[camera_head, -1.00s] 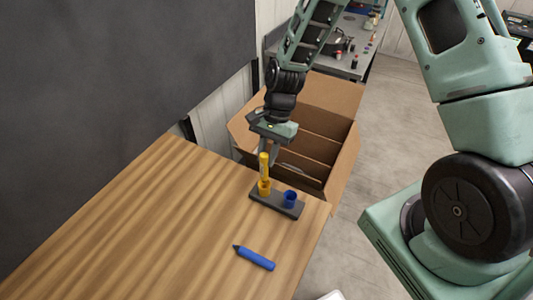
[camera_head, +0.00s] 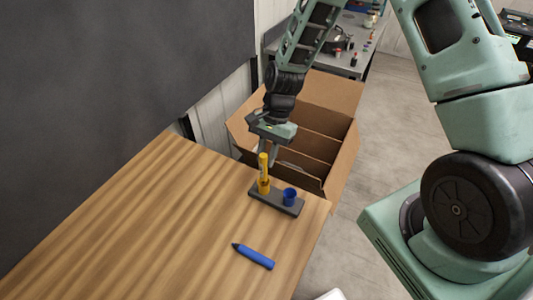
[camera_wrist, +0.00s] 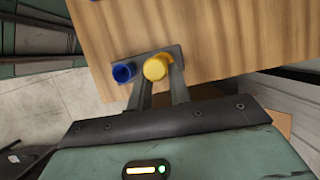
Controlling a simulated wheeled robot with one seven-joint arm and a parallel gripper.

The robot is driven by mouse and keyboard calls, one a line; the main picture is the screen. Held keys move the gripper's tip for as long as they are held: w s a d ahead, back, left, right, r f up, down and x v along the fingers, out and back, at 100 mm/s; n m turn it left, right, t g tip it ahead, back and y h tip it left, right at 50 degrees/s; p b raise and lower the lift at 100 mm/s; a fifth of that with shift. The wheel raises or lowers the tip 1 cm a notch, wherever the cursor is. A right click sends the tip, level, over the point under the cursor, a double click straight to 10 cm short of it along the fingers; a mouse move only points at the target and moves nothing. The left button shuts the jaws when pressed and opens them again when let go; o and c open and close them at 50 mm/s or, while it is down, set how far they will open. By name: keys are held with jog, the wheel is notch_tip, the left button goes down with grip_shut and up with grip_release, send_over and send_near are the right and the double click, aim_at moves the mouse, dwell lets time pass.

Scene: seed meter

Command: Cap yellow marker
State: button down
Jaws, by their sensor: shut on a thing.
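The yellow marker (camera_head: 263,164) stands close to upright at the yellow cap (camera_head: 263,187), which sits in the dark grey holder (camera_head: 292,209) near the table's far right corner. My gripper (camera_head: 268,158) is shut on the yellow marker from above and behind. In the wrist view the marker's round yellow end (camera_wrist: 155,69) faces the camera, at the fingertips, and hides most of the yellow cap. Whether the marker is fully seated in the cap cannot be told. The blue cap (camera_head: 289,196) stands open and empty beside it; it also shows in the wrist view (camera_wrist: 123,72).
The blue marker (camera_head: 253,256) lies on the wooden table (camera_head: 150,220), in front of the holder. An open cardboard box (camera_head: 342,165) stands beyond the table's far edge. A dark panel (camera_head: 100,80) rises along the left. The table's left and middle are clear.

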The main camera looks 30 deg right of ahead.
jog(key=shift+f, duration=0.15)
jog(key=shift+f, duration=0.35)
jog(key=shift+f+b, duration=0.15)
jog(key=shift+b, duration=0.15)
dwell(0.4)
jog(key=shift+f, duration=0.3)
jog(key=shift+f+b, duration=0.65)
jog(key=shift+f, duration=0.1)
dwell(1.1)
jog(key=c, duration=1.2)
grip_release()
jog(key=shift+r, duration=0.1)
